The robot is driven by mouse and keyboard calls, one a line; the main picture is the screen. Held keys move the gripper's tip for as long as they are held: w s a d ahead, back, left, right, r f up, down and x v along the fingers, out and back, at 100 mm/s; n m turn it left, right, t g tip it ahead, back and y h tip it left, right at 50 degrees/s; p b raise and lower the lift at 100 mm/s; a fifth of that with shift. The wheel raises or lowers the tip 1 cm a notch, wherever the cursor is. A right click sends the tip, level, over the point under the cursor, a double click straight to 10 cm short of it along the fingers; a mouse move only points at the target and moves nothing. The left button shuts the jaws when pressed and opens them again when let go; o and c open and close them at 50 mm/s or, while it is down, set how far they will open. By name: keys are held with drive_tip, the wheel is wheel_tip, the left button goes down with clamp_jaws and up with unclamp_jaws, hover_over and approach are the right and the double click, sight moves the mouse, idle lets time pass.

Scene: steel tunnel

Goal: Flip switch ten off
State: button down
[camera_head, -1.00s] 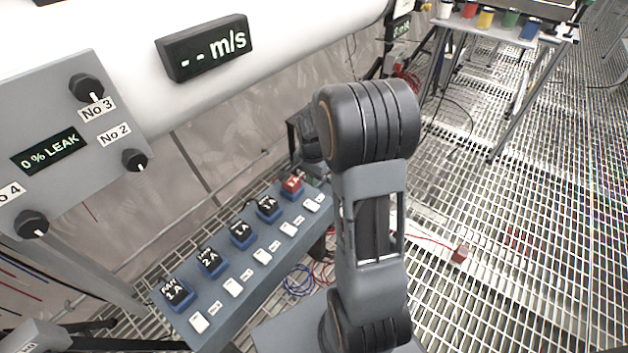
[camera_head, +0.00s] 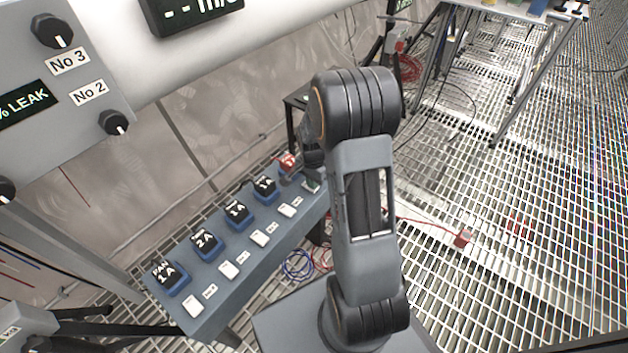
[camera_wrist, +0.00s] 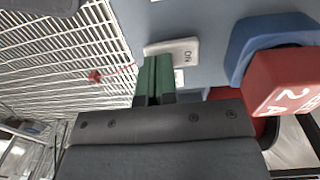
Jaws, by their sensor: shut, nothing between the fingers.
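The blue-grey switch panel (camera_head: 215,300) carries a row of white rocker switches, among them a near one (camera_head: 193,305), a middle one (camera_head: 259,238) and a farther one (camera_head: 287,210). Their small labels are too blurred to read, so I cannot tell which is switch ten. In the wrist view my gripper (camera_wrist: 155,72) has its green fingers together and empty. Its tips are close beside a white switch (camera_wrist: 172,50); I cannot tell whether they touch. In the head view my arm hides most of the gripper near the panel's far end.
A red display box (camera_wrist: 290,85) reading 2 A stands close right of my gripper. A grey knob panel (camera_head: 60,120) hangs upper left.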

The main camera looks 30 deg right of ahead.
drive_tip(key=shift+s+f, duration=0.1)
drive_tip(key=shift+f, duration=0.15)
idle(0.4)
drive_tip(key=shift+w+a+r+p, duration=0.15)
drive_tip(key=shift+w, duration=0.25)
drive_tip(key=shift+w+a+r+p, duration=0.1)
drive_tip(key=shift+w+a+p, duration=0.05)
drive_tip(key=shift+w, duration=0.2)
wheel_tip(320, 180, up, 14)
drive_tip(key=p, duration=0.7)
drive_tip(key=shift+w, duration=0.25)
